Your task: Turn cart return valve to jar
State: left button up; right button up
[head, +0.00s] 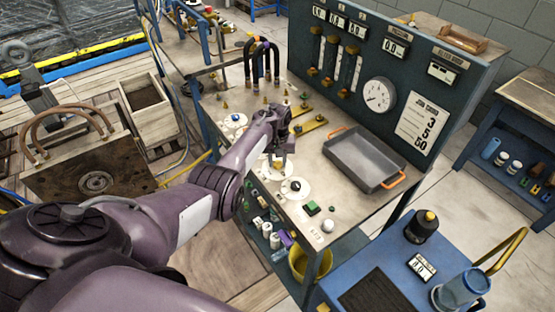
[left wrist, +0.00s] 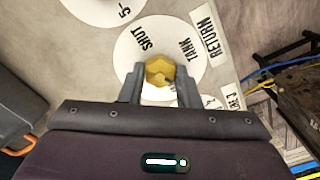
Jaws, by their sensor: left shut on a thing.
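The return valve is a brass hex knob (left wrist: 160,71) on a round white dial plate (left wrist: 128,52). The plate reads "SHUT" and "TANK", with a "RETURN" label (left wrist: 208,33) beside it; the near part of the plate is hidden by my gripper, and I see no "JAR" mark. My left gripper (left wrist: 160,78) is shut on the knob, one finger on each side. In the head view my left gripper (head: 279,158) points down at this dial on the bench top and mostly covers the knob. I cannot tell which mark the knob points to. My right gripper is not in view.
Another dial (head: 295,188) with a dark knob lies just nearer on the bench. A grey tray (head: 365,158) with orange handles is to the right. The gauge panel (head: 400,75) stands behind. A blue cart (head: 345,275) with a clear jar (head: 462,290) is front right.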

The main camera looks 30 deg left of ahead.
aim_at(277, 163)
pick_arm(q)
jog(key=m, duration=0.4)
jog(key=shift+m, duration=0.9)
jog(key=o, duration=1)
jog(key=shift+c, duration=0.2)
jog(key=shift+r+p, duration=0.35)
jog(key=shift+r, duration=3.55)
